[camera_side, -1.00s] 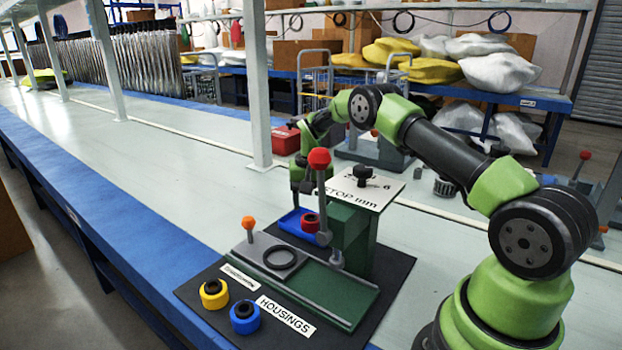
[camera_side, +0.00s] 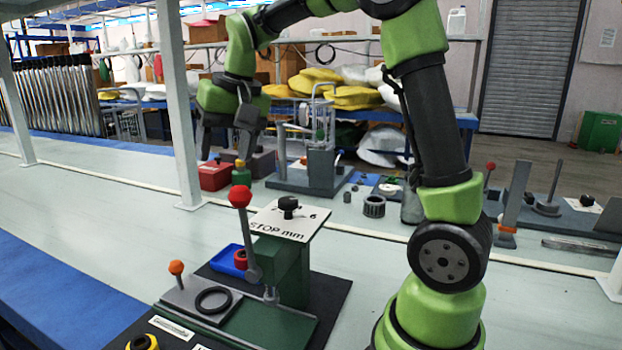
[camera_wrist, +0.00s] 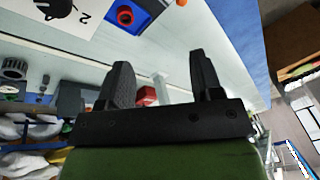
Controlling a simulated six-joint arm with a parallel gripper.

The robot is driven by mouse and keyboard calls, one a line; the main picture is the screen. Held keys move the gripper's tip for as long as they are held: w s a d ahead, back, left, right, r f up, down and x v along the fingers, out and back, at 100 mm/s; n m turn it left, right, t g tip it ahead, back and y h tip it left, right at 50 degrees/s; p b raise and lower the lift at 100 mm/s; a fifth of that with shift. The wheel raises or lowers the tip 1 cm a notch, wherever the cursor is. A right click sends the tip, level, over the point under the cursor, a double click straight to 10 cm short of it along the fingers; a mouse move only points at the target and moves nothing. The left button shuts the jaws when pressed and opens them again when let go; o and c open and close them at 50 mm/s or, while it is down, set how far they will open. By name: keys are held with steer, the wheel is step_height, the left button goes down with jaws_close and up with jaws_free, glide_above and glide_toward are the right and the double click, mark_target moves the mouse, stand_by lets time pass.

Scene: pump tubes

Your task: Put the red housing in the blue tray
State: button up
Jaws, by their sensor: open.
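The red housing (camera_side: 240,258), a short ring with a dark centre, sits in the small blue tray (camera_side: 222,262) behind the green fixture. The wrist view also shows the red housing (camera_wrist: 124,20) inside the blue tray (camera_wrist: 148,9) at the top edge. My gripper (camera_side: 225,150) is raised well above the bench, apart from the tray. Its two dark fingers (camera_wrist: 160,65) are spread apart with nothing between them.
A green fixture (camera_side: 290,272) with a STOP plate (camera_side: 290,221) and a red-knobbed lever (camera_side: 240,197) stands beside the tray. A yellow housing (camera_side: 143,343) is cut off at the bottom edge. A white post (camera_side: 178,110) rises at left. The bench at left is clear.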

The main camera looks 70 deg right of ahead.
steer(key=s+a+n+t+y, duration=0.1)
steer(key=s+a, duration=0.3)
steer(key=s, duration=0.5)
steer(key=s+a+n+t, duration=0.1)
steer(key=s+a, duration=0.3)
steer(key=s, duration=0.5)
steer(key=shift+s+a+n+t+y, duration=0.15)
steer(key=shift+a+n+t+y, duration=0.2)
steer(key=shift+t, duration=0.55)
